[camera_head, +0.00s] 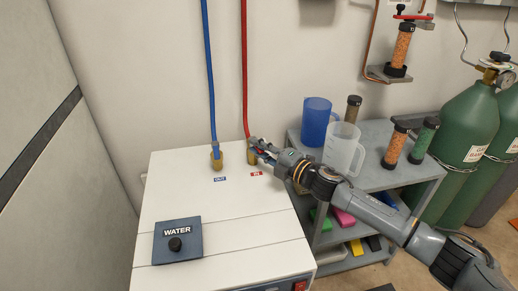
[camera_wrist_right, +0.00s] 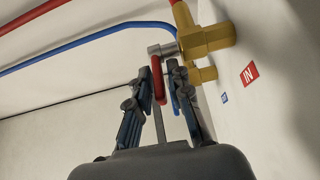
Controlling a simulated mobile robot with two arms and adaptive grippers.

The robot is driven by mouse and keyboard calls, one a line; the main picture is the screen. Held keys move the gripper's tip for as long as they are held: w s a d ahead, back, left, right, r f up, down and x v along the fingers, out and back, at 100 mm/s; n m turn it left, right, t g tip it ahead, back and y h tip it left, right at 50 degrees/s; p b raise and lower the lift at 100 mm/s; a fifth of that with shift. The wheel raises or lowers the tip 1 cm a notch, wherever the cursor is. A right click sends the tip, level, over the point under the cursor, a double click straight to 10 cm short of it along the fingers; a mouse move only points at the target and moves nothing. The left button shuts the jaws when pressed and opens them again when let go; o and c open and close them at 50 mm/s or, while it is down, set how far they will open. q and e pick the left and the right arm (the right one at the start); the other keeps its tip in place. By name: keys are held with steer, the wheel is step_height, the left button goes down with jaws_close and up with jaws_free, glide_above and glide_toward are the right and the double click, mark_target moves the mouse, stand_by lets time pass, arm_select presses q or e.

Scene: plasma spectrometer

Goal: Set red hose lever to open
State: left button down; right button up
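The red hose lever (camera_wrist_right: 158,80) is a small red handle on a grey stem beside the brass fitting (camera_wrist_right: 207,40) marked IN. My right gripper (camera_wrist_right: 160,80) has its two blue-padded fingers on either side of the lever, with a small gap showing; the lever sits between the fingertips. In the head view my right gripper (camera_head: 262,148) is at the brass fitting (camera_head: 251,156) of the red hose (camera_head: 244,70) on the white machine (camera_head: 170,185), and mostly hides the lever. My left gripper is not in view.
The blue hose (camera_head: 210,75) and its brass fitting (camera_head: 216,160) stand just left, by the OUT label. A WATER box (camera_head: 177,240) with a black knob lies on the machine's front. A grey cart (camera_head: 378,178) with a blue jug (camera_head: 315,122) and clear jug (camera_head: 342,147) stands right.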

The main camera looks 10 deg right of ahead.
jaws_close()
steer(key=shift+s+a+r+m+t+h+p, duration=0.1)
steer(key=shift+a+m+t+h+p, duration=0.25)
steer(key=shift+m+h+p, duration=0.15)
steer(key=shift+a+m+t+h, duration=0.15)
steer(key=shift+m+t+h, duration=0.1)
steer(key=shift+m+h, duration=0.25)
steer(key=shift+a+m+t+h, duration=0.1)
steer(key=shift+m+t+h, duration=0.3)
steer(key=shift+h, duration=0.7)
